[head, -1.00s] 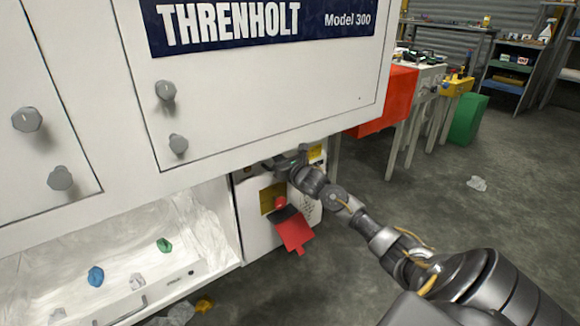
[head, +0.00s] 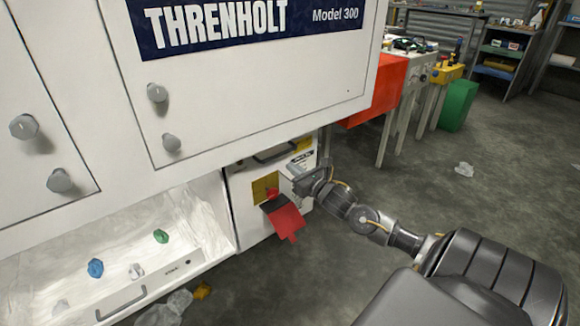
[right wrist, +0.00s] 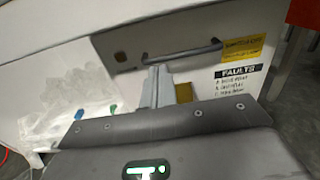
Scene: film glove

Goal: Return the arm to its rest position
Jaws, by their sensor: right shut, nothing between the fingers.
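My right arm reaches in from the lower right of the head view. Its gripper (head: 297,178) is shut and empty, in front of the right side of a white control box (head: 251,223) under the machine. In the right wrist view its fingers (right wrist: 156,88) are together, with the box's dark bar handle (right wrist: 183,53) beyond them. The handle also shows in the head view (head: 275,153), clear of the gripper. My left gripper is not in view.
The white THRENHOLT cabinet (head: 225,100) overhangs the box. A red tag (head: 286,222) hangs below a red knob (head: 271,194) on a yellow plate. An open white bay (head: 200,215) holds crumpled scraps at left.

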